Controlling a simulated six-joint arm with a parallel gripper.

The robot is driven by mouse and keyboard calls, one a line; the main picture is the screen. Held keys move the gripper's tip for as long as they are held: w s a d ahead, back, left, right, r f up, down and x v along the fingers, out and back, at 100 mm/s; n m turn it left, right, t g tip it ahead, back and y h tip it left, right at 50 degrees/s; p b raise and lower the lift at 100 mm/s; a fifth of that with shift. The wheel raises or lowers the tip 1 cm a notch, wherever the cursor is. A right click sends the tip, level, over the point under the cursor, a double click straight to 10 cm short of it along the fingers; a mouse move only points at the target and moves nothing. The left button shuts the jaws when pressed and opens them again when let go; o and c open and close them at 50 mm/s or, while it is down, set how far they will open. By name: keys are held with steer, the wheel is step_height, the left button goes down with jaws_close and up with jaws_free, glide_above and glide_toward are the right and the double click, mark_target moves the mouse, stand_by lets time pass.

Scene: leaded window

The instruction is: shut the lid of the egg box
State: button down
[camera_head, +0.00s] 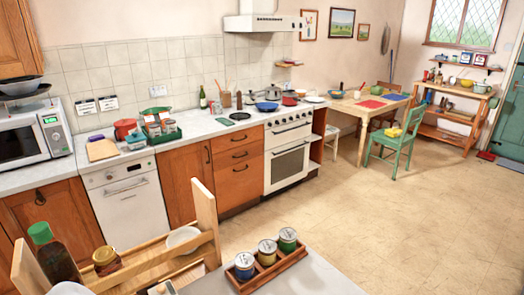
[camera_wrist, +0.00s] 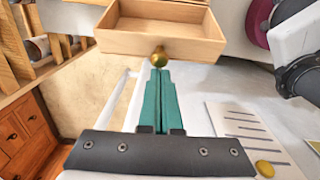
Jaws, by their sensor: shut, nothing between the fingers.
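I cannot make out an egg box or its lid for certain in either view. My gripper (camera_wrist: 159,74) shows in the wrist view, its two green fingers shut together with nothing between them. The fingertips are at or just short of a round brass knob (camera_wrist: 158,57); I cannot tell whether they touch it. The knob is on the front of a shallow, open-topped pale wooden drawer or box (camera_wrist: 125,44), which looks empty where I can see inside. My gripper is not in view in the head view.
A white surface with a lined paper (camera_wrist: 240,125) and a brass disc (camera_wrist: 264,168) lies to the right in the wrist view. In the head view, a wooden rack (camera_head: 150,262) with bottles and a wooden tray of tins (camera_head: 268,272) stand in front.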

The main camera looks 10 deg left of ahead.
steer(key=shift+w+d+r+g+y, duration=0.3)
steer(key=shift+w+d+r+g, duration=0.15)
steer(key=shift+w, duration=0.1)
steer(key=w+d+g+y, duration=0.1)
steer(key=w+d, duration=0.8)
steer(key=w, duration=0.1)
steer(key=w+d+f+g+y, duration=0.3)
steer(key=w+d+f, duration=0.3)
steer(key=f, duration=0.3)
steer(key=shift+w+d, duration=0.2)
steer(key=shift+w, duration=0.2)
steer(key=shift+f, duration=0.15)
